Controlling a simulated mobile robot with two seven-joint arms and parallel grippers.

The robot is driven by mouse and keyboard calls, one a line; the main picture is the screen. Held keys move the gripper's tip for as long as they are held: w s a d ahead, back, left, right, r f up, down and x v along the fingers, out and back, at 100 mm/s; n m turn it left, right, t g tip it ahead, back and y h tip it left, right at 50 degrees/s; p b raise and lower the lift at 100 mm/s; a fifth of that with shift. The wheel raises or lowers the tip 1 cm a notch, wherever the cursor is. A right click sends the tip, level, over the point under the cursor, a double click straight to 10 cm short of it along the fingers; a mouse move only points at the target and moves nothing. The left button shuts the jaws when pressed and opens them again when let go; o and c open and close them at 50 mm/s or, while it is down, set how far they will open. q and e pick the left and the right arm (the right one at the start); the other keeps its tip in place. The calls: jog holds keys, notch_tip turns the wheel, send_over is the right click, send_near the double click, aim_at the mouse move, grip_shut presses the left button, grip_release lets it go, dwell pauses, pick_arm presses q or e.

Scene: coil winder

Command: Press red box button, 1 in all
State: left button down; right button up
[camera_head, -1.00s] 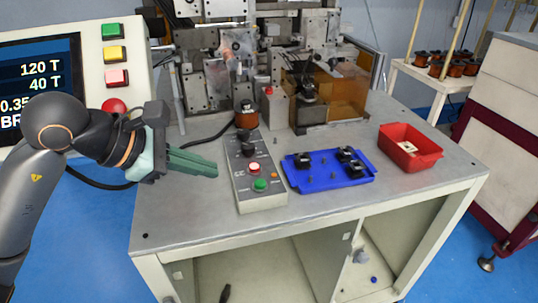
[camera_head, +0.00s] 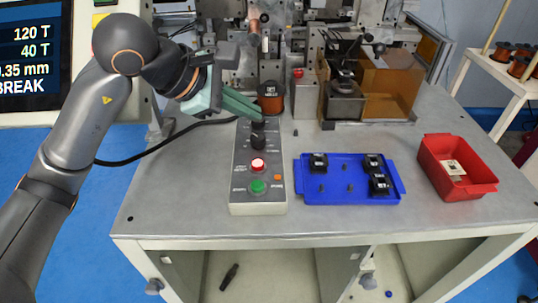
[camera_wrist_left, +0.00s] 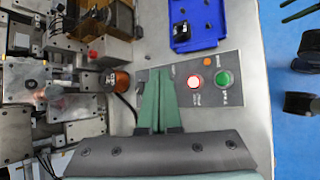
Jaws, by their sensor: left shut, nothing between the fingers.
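The grey control box (camera_head: 243,187) stands on the table with a red button (camera_head: 258,165), a green button (camera_head: 257,186) and black knobs (camera_head: 258,140) further back. The red button is lit pale in the middle. My left gripper (camera_head: 258,112) has green fingers, is shut and empty, and reaches over the far end of the box by the knobs, behind the red button. In the left wrist view the shut fingers (camera_wrist_left: 161,82) lie beside the red button (camera_wrist_left: 193,82) and the green button (camera_wrist_left: 224,79), and hide the knobs. My right gripper is not in view.
A blue tray (camera_head: 335,190) with several black parts lies right of the box. A red bin (camera_head: 470,185) stands further right. The winding machine and a copper spool (camera_head: 271,98) are behind. A black cable crosses the table's left side.

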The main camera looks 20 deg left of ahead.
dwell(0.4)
pick_arm(q)
jog(key=b, duration=0.4)
send_over(252, 167)
notch_tip(252, 167, down, 5)
jog(key=shift+r, duration=0.1)
notch_tip(252, 167, down, 2)
jog(key=shift+f+b, duration=0.2)
jog(key=shift+b, duration=0.45)
jog(key=shift+f+b, duration=0.6)
jog(key=shift+f, duration=0.2)
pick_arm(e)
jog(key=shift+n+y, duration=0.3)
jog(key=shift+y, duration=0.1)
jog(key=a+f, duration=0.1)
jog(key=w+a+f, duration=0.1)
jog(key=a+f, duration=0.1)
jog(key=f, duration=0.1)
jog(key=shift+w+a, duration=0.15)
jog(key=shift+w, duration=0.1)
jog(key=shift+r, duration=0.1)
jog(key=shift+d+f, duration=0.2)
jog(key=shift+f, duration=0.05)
